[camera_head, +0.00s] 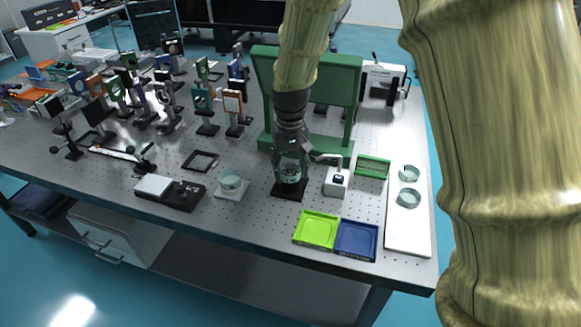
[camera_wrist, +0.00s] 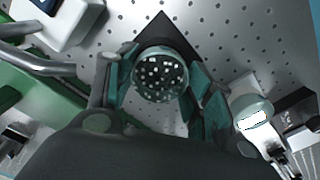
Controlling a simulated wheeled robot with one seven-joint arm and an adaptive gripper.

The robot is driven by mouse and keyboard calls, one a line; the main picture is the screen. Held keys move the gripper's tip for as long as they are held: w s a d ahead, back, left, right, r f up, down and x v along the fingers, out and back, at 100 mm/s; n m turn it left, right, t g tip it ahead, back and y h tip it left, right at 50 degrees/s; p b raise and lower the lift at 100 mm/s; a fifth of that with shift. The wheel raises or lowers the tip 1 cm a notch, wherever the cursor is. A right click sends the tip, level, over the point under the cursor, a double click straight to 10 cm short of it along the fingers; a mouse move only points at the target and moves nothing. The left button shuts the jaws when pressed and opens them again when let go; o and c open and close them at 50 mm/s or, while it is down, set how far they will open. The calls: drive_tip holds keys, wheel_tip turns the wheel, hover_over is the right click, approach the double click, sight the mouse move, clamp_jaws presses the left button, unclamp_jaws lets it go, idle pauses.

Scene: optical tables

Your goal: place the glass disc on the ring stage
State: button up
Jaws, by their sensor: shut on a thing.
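My gripper (camera_head: 290,168) is low over a black square base (camera_head: 289,190), shut on a clear, green-tinted glass disc (camera_wrist: 160,74). In the wrist view its two teal fingertips (camera_wrist: 160,85) stand on either side of the disc, and pale dots on dark show through the glass. The base's dark corner (camera_wrist: 160,27) shows beyond the disc. The base lies under the disc and may be the ring stage; its ring is hidden or too small to tell. I cannot tell whether the disc touches anything below.
Another glass piece on a white plate (camera_head: 232,193) stands left of my gripper. A small white box (camera_head: 337,182) is close on the right. A green frame (camera_head: 264,75) stands behind. Green (camera_head: 317,230) and blue (camera_head: 357,240) trays lie in front; a white board (camera_head: 407,235) bears two glass discs.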

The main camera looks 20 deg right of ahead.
sight(290, 169)
drive_tip(key=shift+f, duration=0.1)
drive_tip(key=o, duration=1.1)
wheel_tip(290, 169, up, 12)
drive_tip(key=shift+r+b, duration=0.1)
drive_tip(key=shift+b, duration=0.3)
